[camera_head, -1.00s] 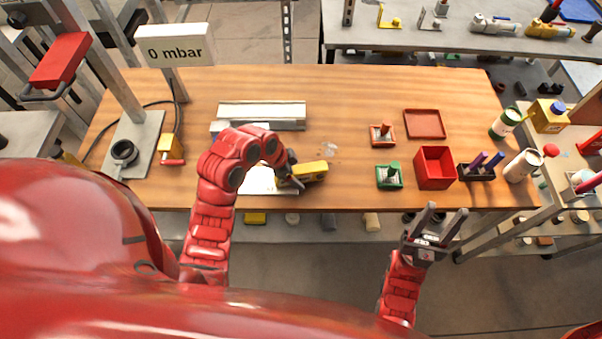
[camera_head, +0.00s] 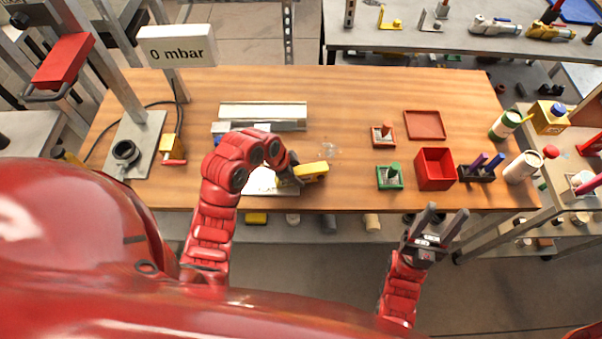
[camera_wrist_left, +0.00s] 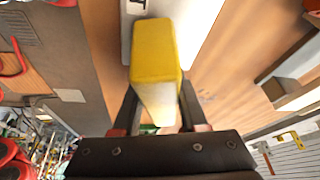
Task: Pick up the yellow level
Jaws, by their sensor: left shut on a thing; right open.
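The yellow level (camera_head: 313,170) is a small yellow block near the front edge of the wooden table, left of centre. My left gripper (camera_head: 291,176) is shut on it; the arm partly hides the near end. In the left wrist view the level (camera_wrist_left: 156,52) lies between the two dark fingers (camera_wrist_left: 157,118), its pale near part gripped. I cannot tell whether it is lifted clear of the table. My right gripper (camera_head: 438,226) is open and empty, in front of the table's front edge.
A red open box (camera_head: 435,169), a green tray (camera_head: 390,178) and a red tray (camera_head: 425,125) stand to the right. A metal channel (camera_head: 262,115) lies behind the left arm. A post stand (camera_head: 137,140) is at left.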

